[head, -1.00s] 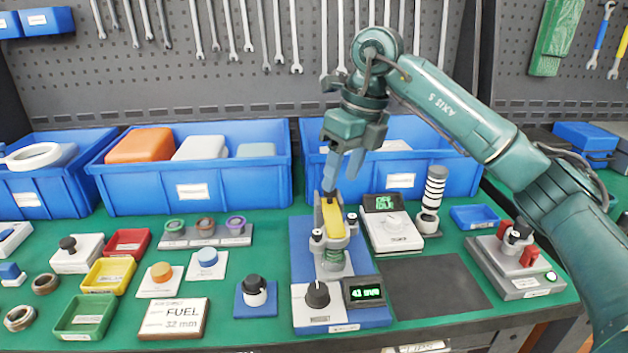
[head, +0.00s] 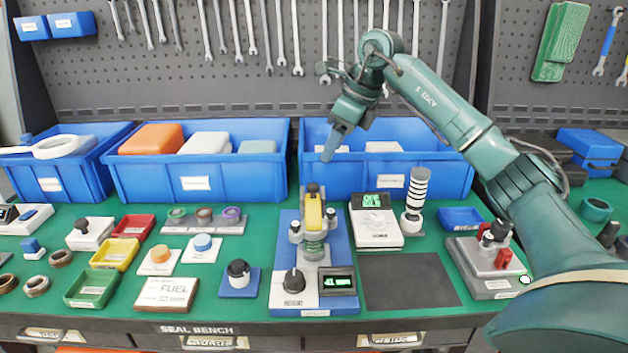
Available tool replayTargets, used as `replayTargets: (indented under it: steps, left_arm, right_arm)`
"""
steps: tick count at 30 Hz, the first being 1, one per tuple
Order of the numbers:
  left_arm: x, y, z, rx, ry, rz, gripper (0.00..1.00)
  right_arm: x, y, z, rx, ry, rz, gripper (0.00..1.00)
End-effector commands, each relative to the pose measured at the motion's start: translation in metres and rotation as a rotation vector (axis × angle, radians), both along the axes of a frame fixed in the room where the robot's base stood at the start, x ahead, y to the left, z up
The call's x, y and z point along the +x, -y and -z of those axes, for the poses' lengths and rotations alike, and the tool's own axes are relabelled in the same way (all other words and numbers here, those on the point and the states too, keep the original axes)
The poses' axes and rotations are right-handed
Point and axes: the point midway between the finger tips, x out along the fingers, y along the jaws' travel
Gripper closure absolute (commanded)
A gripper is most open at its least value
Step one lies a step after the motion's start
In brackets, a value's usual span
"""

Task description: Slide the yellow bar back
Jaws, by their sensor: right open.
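The yellow bar (head: 314,212) sits on the grey fixture of the blue-based device (head: 281,262), pointing front to back between two small posts. A green ring-like part shows under its front end. My right gripper (head: 327,157) is open and empty. It hangs above and behind the bar, in front of the large blue bin, apart from the bar. My left gripper is not in view.
A display box (head: 375,229) and a black-and-white striped column (head: 417,190) stand right of the device. A black knob block (head: 239,277) is to its left. Blue bins (head: 110,178) line the back. A dark mat (head: 410,280) is bare.

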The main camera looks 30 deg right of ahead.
Motion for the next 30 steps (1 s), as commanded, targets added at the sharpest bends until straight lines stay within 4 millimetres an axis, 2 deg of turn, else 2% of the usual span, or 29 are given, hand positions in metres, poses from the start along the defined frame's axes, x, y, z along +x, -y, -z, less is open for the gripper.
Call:
replayTargets:
  steps: [1, 6, 12, 18, 26, 30]
  left_arm:
    - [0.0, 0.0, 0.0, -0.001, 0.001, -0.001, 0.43]
    - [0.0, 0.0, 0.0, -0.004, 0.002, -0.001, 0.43]
    - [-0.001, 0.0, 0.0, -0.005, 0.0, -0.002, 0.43]
    - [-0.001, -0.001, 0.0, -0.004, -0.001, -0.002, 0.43]
    - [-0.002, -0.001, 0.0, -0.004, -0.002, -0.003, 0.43]
    - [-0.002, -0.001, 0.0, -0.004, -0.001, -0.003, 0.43]
  right_arm:
    - [0.003, -0.003, 0.013, 0.0, -0.006, -0.002, 0.53]
    - [0.014, -0.012, 0.046, 0.001, -0.005, -0.002, 0.53]
    - [0.025, -0.019, 0.076, 0.002, -0.004, -0.001, 0.53]
    - [0.029, -0.022, 0.088, 0.0, -0.001, 0.0, 0.53]
    - [0.03, -0.022, 0.09, 0.0, -0.001, 0.0, 0.53]
    - [0.03, -0.022, 0.09, 0.0, -0.001, 0.0, 0.62]
